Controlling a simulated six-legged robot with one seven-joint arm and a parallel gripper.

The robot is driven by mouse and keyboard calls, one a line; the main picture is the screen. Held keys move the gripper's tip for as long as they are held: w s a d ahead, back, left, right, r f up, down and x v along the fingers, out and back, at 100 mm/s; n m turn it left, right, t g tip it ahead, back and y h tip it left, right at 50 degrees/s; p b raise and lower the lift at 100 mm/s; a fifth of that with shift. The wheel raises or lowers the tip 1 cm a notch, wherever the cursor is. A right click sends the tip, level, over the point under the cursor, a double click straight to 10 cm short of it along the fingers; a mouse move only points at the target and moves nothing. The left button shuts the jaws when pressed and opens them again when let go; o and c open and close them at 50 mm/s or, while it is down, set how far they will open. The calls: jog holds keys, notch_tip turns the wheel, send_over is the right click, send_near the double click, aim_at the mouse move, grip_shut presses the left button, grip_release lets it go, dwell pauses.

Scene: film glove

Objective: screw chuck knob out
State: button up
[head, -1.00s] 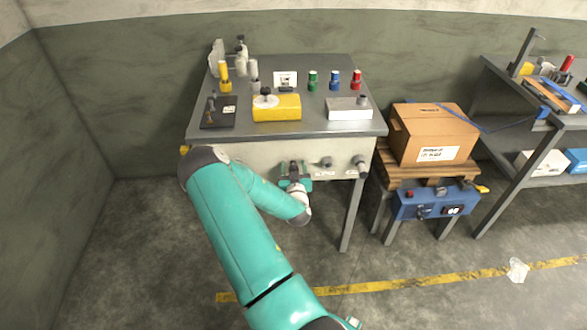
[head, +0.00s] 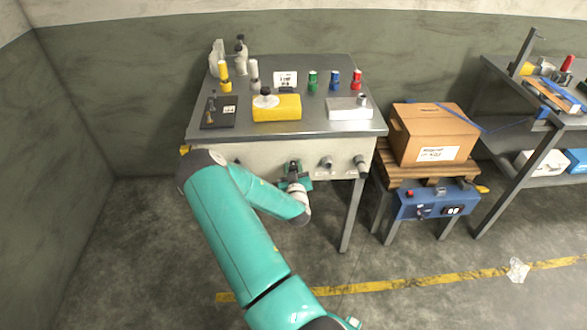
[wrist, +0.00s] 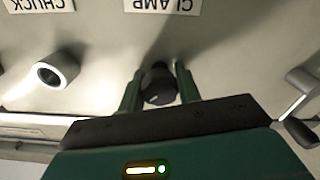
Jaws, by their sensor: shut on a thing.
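My gripper (wrist: 158,88) is shut on a small dark round knob (wrist: 160,84) on the bench's front panel (wrist: 100,60). The wrist view is upside down here. The knob lines up with the CLAMP label (wrist: 162,5). The CHUCK label (wrist: 38,4) lines up with a pale hollow cylinder (wrist: 55,73), to the left of my gripper in that view and apart from it. In the head view my gripper (head: 293,172) is at the front panel, left of two grey cylinders (head: 326,162); it hides the held knob there.
A lever with a dark handle (wrist: 300,130) sits right of my gripper in the wrist view. The bench top (head: 200,133) holds a yellow block (head: 278,110), a white block (head: 346,110) and several coloured bottles. A cardboard box (head: 432,132) and blue unit (head: 436,203) stand at right.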

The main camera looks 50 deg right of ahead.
jog(key=n, duration=0.5)
jog(key=shift+n, duration=2.4)
jog(key=o, duration=1)
jog(key=shift+a, duration=0.1)
jog(key=v, duration=1.3)
jog(key=shift+s+a, duration=0.25)
jog(key=shift+s, duration=0.05)
